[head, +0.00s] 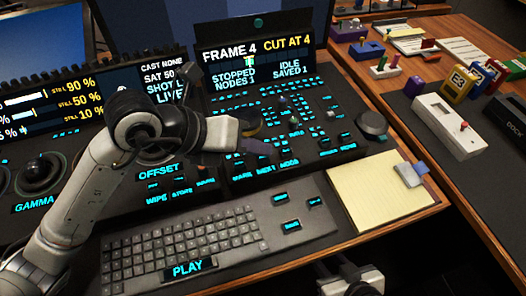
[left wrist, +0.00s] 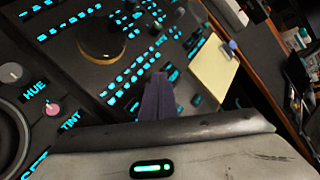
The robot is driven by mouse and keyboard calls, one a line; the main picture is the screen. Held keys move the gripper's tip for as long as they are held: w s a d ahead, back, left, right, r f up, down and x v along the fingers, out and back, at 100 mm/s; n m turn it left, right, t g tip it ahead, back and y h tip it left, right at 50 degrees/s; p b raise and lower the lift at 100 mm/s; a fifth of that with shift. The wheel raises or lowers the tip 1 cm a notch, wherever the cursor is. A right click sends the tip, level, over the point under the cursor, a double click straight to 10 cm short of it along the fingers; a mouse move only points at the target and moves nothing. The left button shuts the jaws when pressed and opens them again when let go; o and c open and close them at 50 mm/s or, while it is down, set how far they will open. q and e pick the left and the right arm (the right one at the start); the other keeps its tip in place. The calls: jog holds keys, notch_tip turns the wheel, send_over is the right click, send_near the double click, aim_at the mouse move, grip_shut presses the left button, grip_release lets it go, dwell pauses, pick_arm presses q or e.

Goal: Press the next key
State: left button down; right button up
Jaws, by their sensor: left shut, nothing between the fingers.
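The key labelled NEXT (head: 266,170) is in the lower row of the panel in the head view, between the MARK key (head: 242,176) and the NODES key (head: 289,162). My left gripper (head: 270,149) is shut and empty, its dark fingers just above and behind that row. I cannot tell whether they touch anything. In the left wrist view the shut fingers (left wrist: 158,97) point at the panel keys, whose labels are too small to read. My right gripper (head: 350,276) shows partly at the bottom edge of the head view; its jaws are unclear.
The trackball ring (head: 250,124) is beside my left gripper. The display (head: 258,62) reads FRAME 4, CUT AT 4, STOPPED. A keyboard (head: 190,232) lies in front, with a yellow notepad (head: 375,190) to its right. A dark knob (head: 371,123) stands at the panel's right.

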pick_arm(q)
jog(key=shift+r, duration=0.4)
notch_tip(320, 180, up, 5)
jog(key=p, duration=0.4)
dwell(0.9)
